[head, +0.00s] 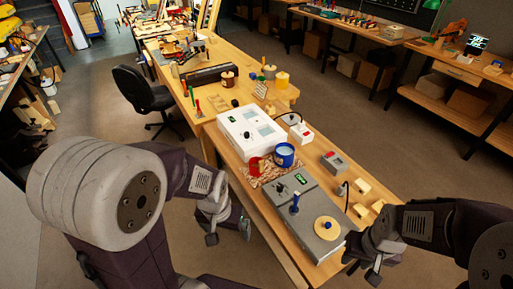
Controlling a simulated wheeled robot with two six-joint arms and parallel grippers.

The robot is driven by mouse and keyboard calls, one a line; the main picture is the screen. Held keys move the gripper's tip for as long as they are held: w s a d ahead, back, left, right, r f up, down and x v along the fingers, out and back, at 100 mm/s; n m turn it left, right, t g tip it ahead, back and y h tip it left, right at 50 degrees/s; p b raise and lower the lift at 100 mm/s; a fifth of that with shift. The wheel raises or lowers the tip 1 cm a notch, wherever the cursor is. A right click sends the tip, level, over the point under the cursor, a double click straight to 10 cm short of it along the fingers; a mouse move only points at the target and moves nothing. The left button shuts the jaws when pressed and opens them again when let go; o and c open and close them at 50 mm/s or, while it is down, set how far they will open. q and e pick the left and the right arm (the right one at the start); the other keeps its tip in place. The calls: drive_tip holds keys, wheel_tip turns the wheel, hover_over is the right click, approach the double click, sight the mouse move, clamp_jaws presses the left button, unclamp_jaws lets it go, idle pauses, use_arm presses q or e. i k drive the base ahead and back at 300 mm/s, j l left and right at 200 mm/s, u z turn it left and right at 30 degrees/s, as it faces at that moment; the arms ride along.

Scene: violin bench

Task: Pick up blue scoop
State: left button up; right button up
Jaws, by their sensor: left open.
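A blue cup-shaped thing (285,155) with a pale inside stands on a brown patterned mat (270,177) on the long wooden bench; I take it for the blue scoop, but its handle is not clear. A small red object (257,165) is just left of it. My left gripper (229,233) is open and empty, in front of the bench's left edge, nearer me than the blue thing. My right gripper (361,267) is low at the right, by the bench's near end, with its fingers apart and nothing seen between them.
A white box device (250,132) stands behind the mat. A grey unit with a blue-topped lever (295,204) and a round yellow disc (327,229) are in front. Wooden blocks (361,186) lie at the right edge. A black chair (143,98) stands on the floor left of the bench.

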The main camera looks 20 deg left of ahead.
sight(293, 209)
drive_tip(key=j, duration=0.85)
drive_tip(key=i+j, duration=0.15)
drive_tip(key=j, duration=0.7)
drive_tip(key=z, duration=1.25)
drive_tip(key=i+l, duration=0.15)
drive_tip(key=l, duration=0.2)
drive_tip(key=i+l+u, duration=0.1)
drive_tip(key=l, duration=0.3)
drive_tip(key=i+l, duration=0.25)
drive_tip(key=i+l+u, duration=0.15)
drive_tip(key=l, duration=0.35)
drive_tip(key=i+l, duration=0.1)
drive_tip(key=l, duration=0.3)
